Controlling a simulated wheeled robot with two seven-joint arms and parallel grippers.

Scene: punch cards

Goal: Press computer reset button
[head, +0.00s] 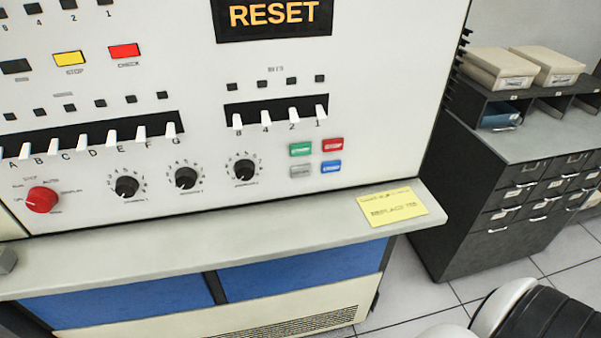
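The computer is a tall off-white console panel (390,80) that fills most of the head view. A black sign (274,16) with orange letters reading RESET is at the top, cut off by the frame edge. Low on the right of the panel is a cluster of small buttons: green (300,149), red (332,145), grey (300,171) and blue (331,167). Their labels are too small to read. A yellow STOP button (69,59) and a red CHECK button (124,51) are at the upper left.
White toggle switches (293,114) and black knobs (187,179) line the panel, with a red knob (42,200) at left. A yellow note (392,207) lies on the grey ledge (240,240) below. A dark drawer cabinet (470,245) stands right, with tiled floor between.

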